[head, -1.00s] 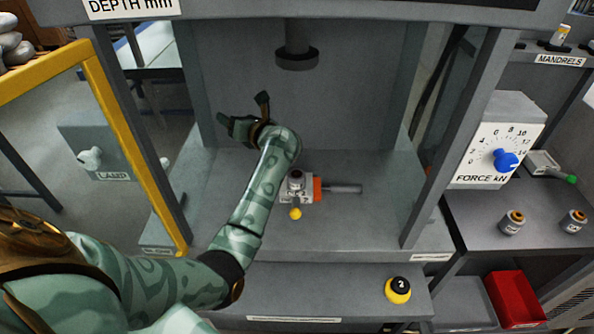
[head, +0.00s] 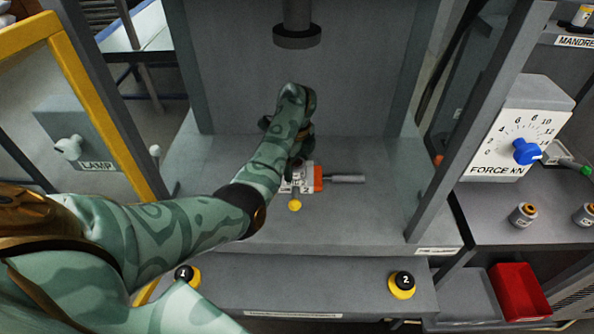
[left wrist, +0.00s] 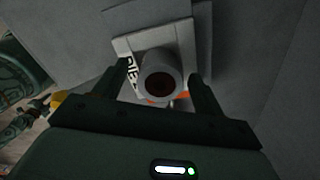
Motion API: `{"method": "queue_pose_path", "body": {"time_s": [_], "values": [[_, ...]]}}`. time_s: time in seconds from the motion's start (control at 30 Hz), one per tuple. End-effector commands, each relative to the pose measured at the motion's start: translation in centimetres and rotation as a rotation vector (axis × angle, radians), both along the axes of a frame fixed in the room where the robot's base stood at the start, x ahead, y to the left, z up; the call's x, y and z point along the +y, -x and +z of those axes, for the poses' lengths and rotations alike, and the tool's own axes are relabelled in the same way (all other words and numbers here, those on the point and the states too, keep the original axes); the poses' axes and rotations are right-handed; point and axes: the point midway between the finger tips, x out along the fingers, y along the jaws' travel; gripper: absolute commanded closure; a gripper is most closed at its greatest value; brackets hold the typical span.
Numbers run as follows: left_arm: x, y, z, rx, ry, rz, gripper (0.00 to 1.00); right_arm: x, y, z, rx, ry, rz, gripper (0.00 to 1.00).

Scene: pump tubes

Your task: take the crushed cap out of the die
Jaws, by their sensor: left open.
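The die (head: 291,187) is a pale block on the press bed, with an orange part, a grey rod to the right and a yellow knob in front. My left gripper (head: 297,150) is over it, and my arm hides the die's top in the head view. In the left wrist view the die (left wrist: 181,38) carries a round grey cylinder with a dark red centre, which looks like the crushed cap (left wrist: 160,82). My left gripper (left wrist: 162,72) is open, with one finger on each side of the cap. Contact cannot be told. My right gripper is not in view.
The press ram (head: 297,36) hangs above and behind my left gripper. Grey press posts (head: 480,120) and a yellow-framed guard (head: 108,100) flank the bed. Button 1 (head: 187,274) and button 2 (head: 402,284) are on the front ledge. A red bin (head: 520,290) stands at right.

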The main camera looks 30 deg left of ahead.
Motion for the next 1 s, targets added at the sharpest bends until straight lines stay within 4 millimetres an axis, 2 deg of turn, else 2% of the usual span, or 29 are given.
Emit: {"method": "queue_pose_path", "body": {"time_s": [0.2, 0.23, 0.4, 0.43, 0.77, 0.87, 1.0], "values": [[0.0, 0.0, -0.1, -0.002, 0.000, 0.001, 0.30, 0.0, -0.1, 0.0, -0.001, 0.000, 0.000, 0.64], [0.0, 0.0, -0.1, -0.002, 0.000, 0.000, 0.32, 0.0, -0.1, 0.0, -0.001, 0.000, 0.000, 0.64], [0.0, 0.0, -0.1, -0.002, -0.001, 0.000, 0.80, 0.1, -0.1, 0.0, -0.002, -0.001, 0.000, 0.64], [0.0, 0.0, -0.1, -0.002, -0.001, 0.000, 0.85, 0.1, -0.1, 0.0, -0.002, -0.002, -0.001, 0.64], [0.0, -0.1, 0.3, -0.004, -0.002, 0.000, 0.85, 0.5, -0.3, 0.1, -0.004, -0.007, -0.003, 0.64], [0.0, -0.1, 1.2, -0.006, -0.001, 0.001, 0.85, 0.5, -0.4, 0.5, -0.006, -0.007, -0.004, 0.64], [0.0, -0.2, 3.7, -0.009, -0.001, 0.001, 0.85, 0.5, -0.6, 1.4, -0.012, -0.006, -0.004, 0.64]]}}
